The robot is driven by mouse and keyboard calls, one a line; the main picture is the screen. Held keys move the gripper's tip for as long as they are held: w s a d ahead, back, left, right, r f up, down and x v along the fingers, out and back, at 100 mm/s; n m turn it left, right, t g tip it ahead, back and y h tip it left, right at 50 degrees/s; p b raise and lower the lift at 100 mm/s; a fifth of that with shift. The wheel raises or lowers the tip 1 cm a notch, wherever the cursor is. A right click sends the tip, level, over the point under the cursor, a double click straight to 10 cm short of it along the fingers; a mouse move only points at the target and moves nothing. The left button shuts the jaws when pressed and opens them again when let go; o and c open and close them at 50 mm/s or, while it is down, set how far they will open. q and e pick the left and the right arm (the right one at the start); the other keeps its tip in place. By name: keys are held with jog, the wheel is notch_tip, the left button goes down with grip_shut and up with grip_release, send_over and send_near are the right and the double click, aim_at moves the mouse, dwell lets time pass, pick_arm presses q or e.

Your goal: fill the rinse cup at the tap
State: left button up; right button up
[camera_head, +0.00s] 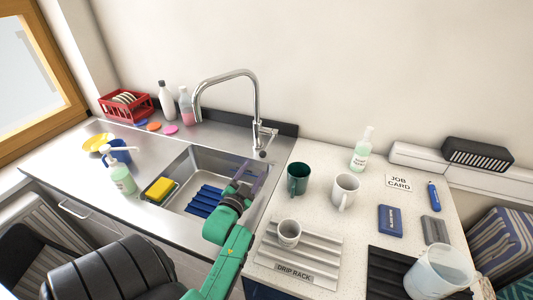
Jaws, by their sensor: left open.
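The chrome tap (256,100) arches over the back of the steel sink (214,157), its spout pointing down at the left. A small pale cup (288,233) stands on the grey ribbed drip rack (310,250). A dark green mug (298,179) and a white mug (345,190) stand behind the rack. I cannot tell which vessel is the rinse cup. My left gripper (252,178) is open at the sink's right side, left of the green mug, with nothing seen between its fingers. My right gripper is not in view.
A yellow sponge (160,189) and blue ribbed mat (205,201) are in the sink. A clear bottle (361,149) and large translucent tub (438,271) stand on the right counter.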

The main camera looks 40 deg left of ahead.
aim_at(265, 150)
pick_arm(q)
jog(key=p+x, duration=0.1)
jog(key=x, duration=1)
jog(key=shift+w+a, duration=0.1)
jog(key=shift+w, duration=0.05)
grip_shut()
dwell(0.8)
